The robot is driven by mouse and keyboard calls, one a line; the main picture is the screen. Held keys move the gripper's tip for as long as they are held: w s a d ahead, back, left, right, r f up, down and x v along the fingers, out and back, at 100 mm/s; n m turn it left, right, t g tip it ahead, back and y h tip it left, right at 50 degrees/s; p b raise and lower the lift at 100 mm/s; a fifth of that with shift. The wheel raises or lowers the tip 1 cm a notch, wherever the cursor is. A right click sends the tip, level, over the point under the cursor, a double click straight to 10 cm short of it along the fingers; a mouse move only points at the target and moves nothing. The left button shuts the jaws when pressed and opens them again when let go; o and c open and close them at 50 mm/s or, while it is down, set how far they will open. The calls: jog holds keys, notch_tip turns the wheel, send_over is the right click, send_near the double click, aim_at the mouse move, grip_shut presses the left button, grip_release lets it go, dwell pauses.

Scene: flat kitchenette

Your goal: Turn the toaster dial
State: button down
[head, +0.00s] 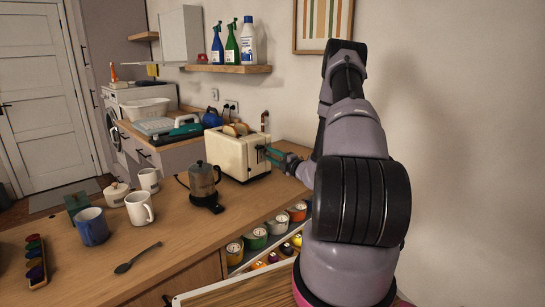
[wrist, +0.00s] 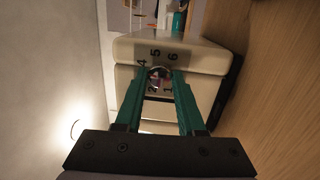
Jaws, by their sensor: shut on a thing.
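The cream toaster (head: 236,153) stands on the wooden counter against the wall, with two slices of bread (head: 236,129) in its top. My gripper (head: 268,153) is at the toaster's right end face. In the wrist view the toaster (wrist: 205,57) is seen end-on, with numbers printed around its dial (wrist: 159,73). The green fingers of my gripper (wrist: 159,80) are closed in on the dial from both sides. The fingertips partly hide the dial, and I cannot read its setting.
A metal coffee pot (head: 203,182) stands just left of the toaster. White mugs, a blue mug (head: 92,226) and a spoon (head: 137,257) are farther left. An open drawer (head: 262,245) with several cups lies below the counter front.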

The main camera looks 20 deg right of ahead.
jog(key=shift+m, duration=0.9)
jog(key=shift+f, duration=0.1)
jog(key=c, duration=0.5)
grip_release()
jog(key=shift+s, duration=0.15)
jog(key=v, duration=1)
jog(key=shift+s, duration=0.25)
